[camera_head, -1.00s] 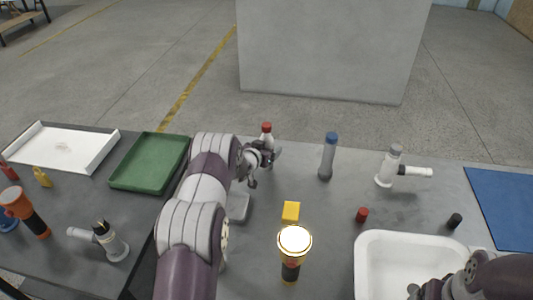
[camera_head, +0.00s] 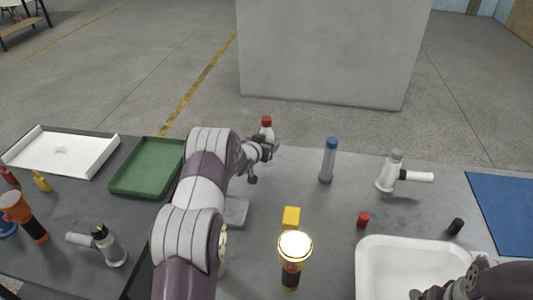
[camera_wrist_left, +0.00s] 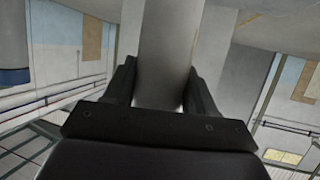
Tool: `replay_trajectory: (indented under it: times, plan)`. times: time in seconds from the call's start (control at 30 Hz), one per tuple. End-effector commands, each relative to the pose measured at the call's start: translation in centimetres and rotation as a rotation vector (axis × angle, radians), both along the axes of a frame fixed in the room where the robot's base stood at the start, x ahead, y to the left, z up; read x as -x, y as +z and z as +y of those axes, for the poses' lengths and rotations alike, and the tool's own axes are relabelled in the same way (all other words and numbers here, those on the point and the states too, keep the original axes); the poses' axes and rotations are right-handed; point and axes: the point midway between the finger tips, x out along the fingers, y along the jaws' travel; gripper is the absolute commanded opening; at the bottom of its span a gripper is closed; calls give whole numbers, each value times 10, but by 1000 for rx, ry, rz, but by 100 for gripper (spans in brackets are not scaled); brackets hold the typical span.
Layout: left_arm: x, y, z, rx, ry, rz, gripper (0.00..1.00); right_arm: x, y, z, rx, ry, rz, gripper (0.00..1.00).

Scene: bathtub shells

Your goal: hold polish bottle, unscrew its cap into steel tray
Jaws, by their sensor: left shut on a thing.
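A bottle with a red cap (camera_head: 266,121) and a pale body is upright at the far side of the table in the head view. My left gripper (camera_head: 264,146) is shut around its body, and the fingers and wrist hide its lower part. In the left wrist view, a smooth grey-white cylinder, the bottle's body (camera_wrist_left: 165,60), stands between the two dark fingers. A grey flat piece (camera_head: 236,211) lies beside my left arm, partly hidden; I cannot tell if it is the steel tray. My right gripper (camera_head: 418,294) is only partly in view at the bottom right edge.
A lit flashlight (camera_head: 292,262), a yellow block (camera_head: 291,217), a blue-capped bottle (camera_head: 328,162) and a grey-white fitting (camera_head: 391,172) stand on the table. A white basin (camera_head: 372,243) is at front right. A green tray (camera_head: 148,166) and white tray (camera_head: 62,151) lie left.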

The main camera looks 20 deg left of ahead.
Motion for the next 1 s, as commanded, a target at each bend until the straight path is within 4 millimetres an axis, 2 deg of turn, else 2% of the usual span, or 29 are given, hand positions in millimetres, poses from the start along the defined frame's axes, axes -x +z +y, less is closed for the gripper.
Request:
replay_trajectory:
  times: [0.3,0.5,0.7,0.93,0.97,1.0]
  plan:
    - [25,41,-69,0,-4,-2,20,0,-16,0,0,0,0,82]
    - [36,61,-98,0,-2,-3,20,0,-21,0,0,0,0,82]
    - [41,68,-109,-1,-1,1,20,0,-23,0,0,0,0,82]
    - [41,69,-109,-1,-1,0,20,0,-22,0,0,0,0,82]
    - [41,69,-109,-1,-1,0,52,0,-22,0,0,0,0,82]
    - [41,69,-109,-1,-1,0,39,0,-22,0,0,0,0,82]
